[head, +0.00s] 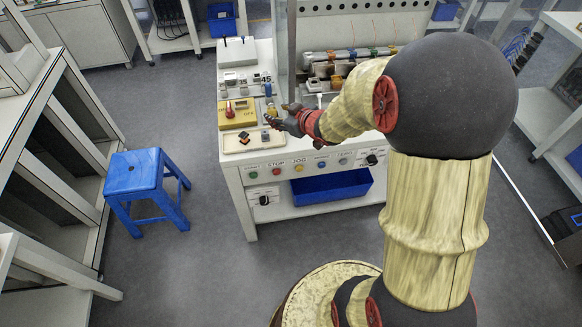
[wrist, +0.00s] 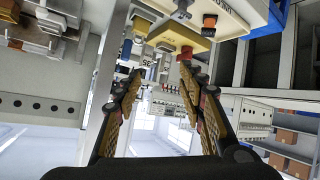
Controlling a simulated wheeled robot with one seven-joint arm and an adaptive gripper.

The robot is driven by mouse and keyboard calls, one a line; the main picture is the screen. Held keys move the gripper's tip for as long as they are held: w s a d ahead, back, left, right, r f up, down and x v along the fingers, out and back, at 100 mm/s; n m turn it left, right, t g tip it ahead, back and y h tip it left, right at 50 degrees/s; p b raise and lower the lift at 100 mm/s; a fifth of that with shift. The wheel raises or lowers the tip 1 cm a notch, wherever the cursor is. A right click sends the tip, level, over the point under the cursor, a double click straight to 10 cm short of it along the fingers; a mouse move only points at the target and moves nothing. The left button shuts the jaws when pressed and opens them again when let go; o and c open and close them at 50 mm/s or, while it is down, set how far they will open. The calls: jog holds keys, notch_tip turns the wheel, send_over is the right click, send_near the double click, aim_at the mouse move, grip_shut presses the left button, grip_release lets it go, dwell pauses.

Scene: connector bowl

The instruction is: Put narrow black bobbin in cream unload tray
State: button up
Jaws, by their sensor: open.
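The cream tray (head: 238,147) lies at the front left of the workbench; its edge also shows at the top right of the wrist view (wrist: 245,18). A small dark piece (head: 265,135) is at its right end; it may be the narrow black bobbin, but it is too small to be sure. It shows as a dark shape in the wrist view (wrist: 182,14). A black and orange piece (head: 244,136) sits left of it. My gripper (head: 279,114) is just right of the tray, beside the yellow plate. Its fingers are apart, with nothing between them in the wrist view (wrist: 160,72).
A yellow plate with a red knob (head: 236,112) lies behind the tray. Buttons line the bench front (head: 300,167). A blue bin (head: 330,186) is on the shelf below. A rail with coloured fittings (head: 350,54) stands behind my arm. A blue stool (head: 140,175) is left.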

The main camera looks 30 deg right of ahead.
jog(key=s+a+r+m+g+h, duration=0.2)
jog(key=s+r+m+g+h, duration=0.15)
jog(key=s+r, duration=0.95)
jog(key=s+a+g+y, duration=0.1)
jog(key=s+a, duration=0.3)
jog(key=s, duration=0.5)
jog(key=s+a+g+y, duration=0.1)
jog(key=s+a, duration=0.4)
jog(key=s, duration=0.4)
jog(key=shift+s+a+r+m+g, duration=0.15)
jog(key=shift+a+r+m+g, duration=0.15)
jog(key=shift+m+g, duration=0.05)
jog(key=shift+c, duration=0.9)
